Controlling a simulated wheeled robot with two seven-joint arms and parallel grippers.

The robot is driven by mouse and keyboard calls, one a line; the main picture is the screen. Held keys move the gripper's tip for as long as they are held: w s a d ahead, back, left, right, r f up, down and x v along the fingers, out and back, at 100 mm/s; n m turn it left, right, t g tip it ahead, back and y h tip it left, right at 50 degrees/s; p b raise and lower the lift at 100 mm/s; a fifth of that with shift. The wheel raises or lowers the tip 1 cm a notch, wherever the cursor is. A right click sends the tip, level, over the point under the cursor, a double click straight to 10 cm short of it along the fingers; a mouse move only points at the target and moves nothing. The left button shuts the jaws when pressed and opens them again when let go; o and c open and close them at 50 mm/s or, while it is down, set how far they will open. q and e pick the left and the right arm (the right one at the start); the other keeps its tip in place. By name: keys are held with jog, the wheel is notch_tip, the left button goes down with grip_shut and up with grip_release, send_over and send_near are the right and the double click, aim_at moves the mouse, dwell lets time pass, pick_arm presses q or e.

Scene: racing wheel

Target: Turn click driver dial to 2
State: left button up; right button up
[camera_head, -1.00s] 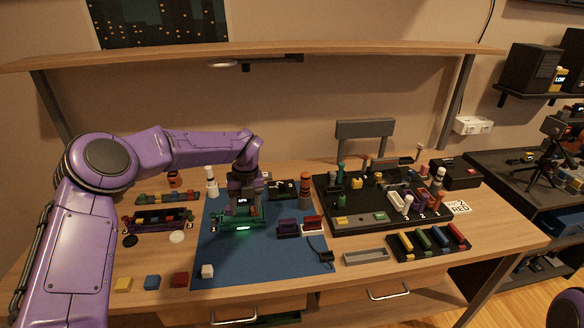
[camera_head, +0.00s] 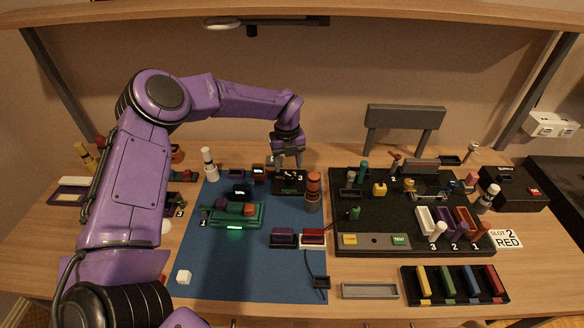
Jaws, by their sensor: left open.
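A small dark block with white digits (camera_head: 290,184), a 3 readable among them, stands at the back edge of the blue mat (camera_head: 255,270). I take it for the click driver dial; its pointer setting is too small to read. My left gripper (camera_head: 289,163) is open, pointing down just above and behind this block, and its fingers hide part of the back of it. Whether they touch it I cannot tell. A dark driver-like cylinder with an orange top (camera_head: 313,188) stands upright just right of the block. My right gripper is not in view.
A green fixture (camera_head: 234,215) with a lit strip sits on the mat, left of the block. Purple (camera_head: 283,238) and red (camera_head: 312,238) blocks lie in front. A crowded black board (camera_head: 380,215) stands to the right. The mat's front is mostly clear.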

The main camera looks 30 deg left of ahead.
aim_at(291, 174)
pick_arm(q)
jog(key=f, duration=0.2)
jog(key=shift+s+f+p, duration=0.3)
jog(key=shift+s+p, duration=0.05)
jog(key=shift+s, duration=0.05)
jog(key=w+f, duration=0.2)
jog(key=f, duration=0.1)
jog(key=shift+w+f, duration=0.1)
jog(key=shift+w, duration=0.05)
jog(key=shift+s+r, duration=0.35)
jog(key=shift+s, duration=0.1)
jog(key=shift+c, duration=0.6)
jog(key=shift+s+r, duration=0.1)
jog(key=c, duration=0.9)
jog(key=shift+c, duration=0.2)
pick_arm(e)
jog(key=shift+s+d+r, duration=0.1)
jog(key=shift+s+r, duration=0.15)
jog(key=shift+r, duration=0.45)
